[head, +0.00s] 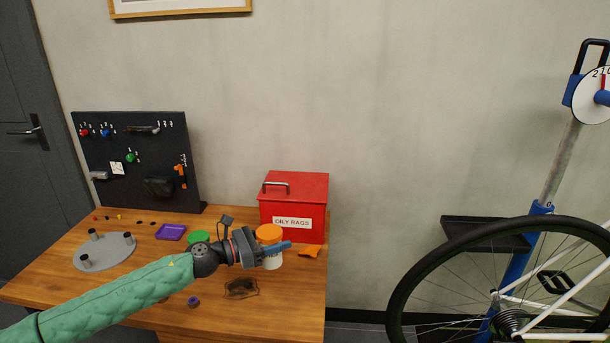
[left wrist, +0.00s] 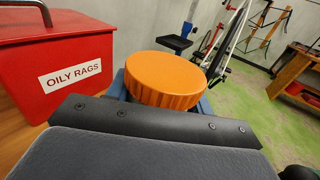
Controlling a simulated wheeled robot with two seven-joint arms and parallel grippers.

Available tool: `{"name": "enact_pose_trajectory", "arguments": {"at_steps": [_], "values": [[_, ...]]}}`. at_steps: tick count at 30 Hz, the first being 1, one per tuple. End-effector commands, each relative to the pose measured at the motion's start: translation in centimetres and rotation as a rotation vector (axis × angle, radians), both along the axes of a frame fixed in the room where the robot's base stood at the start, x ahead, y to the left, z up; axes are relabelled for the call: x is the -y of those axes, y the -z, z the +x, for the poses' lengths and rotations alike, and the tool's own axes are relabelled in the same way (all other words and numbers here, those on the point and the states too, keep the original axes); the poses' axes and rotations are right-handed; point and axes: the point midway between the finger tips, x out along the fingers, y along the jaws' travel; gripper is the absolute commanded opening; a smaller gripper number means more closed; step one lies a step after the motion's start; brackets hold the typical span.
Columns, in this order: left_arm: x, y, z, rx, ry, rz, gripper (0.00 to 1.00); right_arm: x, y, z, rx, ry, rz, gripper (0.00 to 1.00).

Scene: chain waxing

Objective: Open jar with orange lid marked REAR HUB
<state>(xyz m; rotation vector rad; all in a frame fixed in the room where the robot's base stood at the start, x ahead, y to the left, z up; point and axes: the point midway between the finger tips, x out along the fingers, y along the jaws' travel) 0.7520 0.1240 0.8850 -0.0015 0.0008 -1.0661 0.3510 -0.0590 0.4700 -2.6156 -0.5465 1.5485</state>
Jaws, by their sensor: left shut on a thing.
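The jar with the orange lid (head: 268,233) stands upright on the wooden table in front of the red box, its white body (head: 272,262) showing below the lid. The lid fills the middle of the left wrist view (left wrist: 166,79) and sits on the jar. My left gripper (head: 274,249) reaches in from the left, with its blue fingers around the jar just at or under the lid; it is shut there, and whether it grips lid rim or body is hard to tell. No REAR HUB marking is readable. My right gripper is out of view.
The red OILY RAGS box (head: 294,202) stands close behind the jar. A green lid (head: 199,236), a purple tray (head: 171,232), a grey round plate (head: 104,252) and an orange piece (head: 311,251) lie nearby. A bicycle wheel (head: 392,290) stands right of the table.

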Motion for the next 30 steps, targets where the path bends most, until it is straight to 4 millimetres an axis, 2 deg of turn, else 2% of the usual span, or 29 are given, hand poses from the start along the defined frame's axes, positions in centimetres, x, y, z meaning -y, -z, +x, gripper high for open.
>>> {"name": "enact_pose_trajectory", "arguments": {"at_steps": [7, 14, 30], "values": [[-1.2, -1.0, 1.9, 0.006, -0.116, 0.004, 0.1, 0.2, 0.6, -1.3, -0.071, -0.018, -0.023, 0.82], [-2.2, -2.4, 3.1, 0.004, -0.239, 0.001, 0.1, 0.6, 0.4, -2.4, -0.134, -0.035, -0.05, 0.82], [-4.5, -8.7, 4.7, -0.001, -0.501, -0.001, 0.1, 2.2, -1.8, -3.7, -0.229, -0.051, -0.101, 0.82]]}}
